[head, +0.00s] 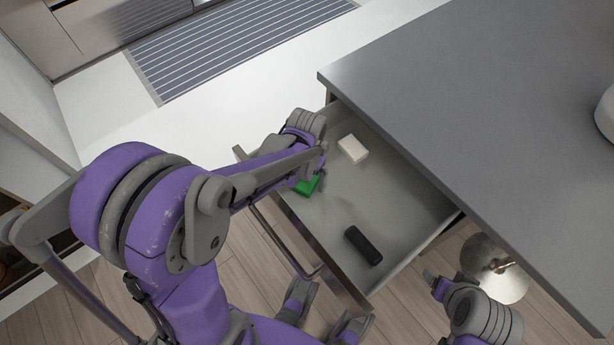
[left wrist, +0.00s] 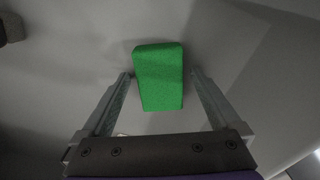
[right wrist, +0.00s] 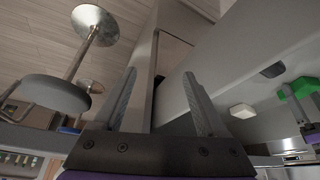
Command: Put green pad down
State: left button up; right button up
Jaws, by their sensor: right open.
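The green pad (head: 307,186) lies in the open drawer (head: 405,200), near its left side in the head view, partly covered by my left arm. In the left wrist view the green pad (left wrist: 159,80) sits between the two fingers of my left gripper (left wrist: 161,75), with a gap on each side. The left gripper is open. My right gripper (head: 436,284) is open and empty, outside the drawer at lower right; its spread fingers show in the right wrist view (right wrist: 160,80). The green pad (right wrist: 300,88) also shows there at the right.
A white block (head: 352,149) and a black block (head: 363,245) lie in the drawer, with bare floor between them. The grey countertop (head: 470,90) overhangs the drawer's right side. A round metal stool base (head: 497,262) stands by the right gripper.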

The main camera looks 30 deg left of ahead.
aim_at(307, 179)
pick_arm(q)
jog(key=shift+r, duration=0.1)
jog(key=shift+r, duration=0.4)
notch_tip(307, 179, up, 11)
jog(key=p, duration=0.2)
jog(key=shift+r, duration=0.15)
jog(key=s+d+r+t+p, duration=0.3)
jog(key=s+r+t+p, duration=0.2)
jog(key=s, duration=0.4)
jog(key=shift+s+d+r+p, duration=0.2)
jog(key=shift+r+p, duration=0.4)
jog(key=shift+p, duration=0.45)
jog(key=shift+o, duration=0.2)
jog(key=shift+a, duration=0.1)
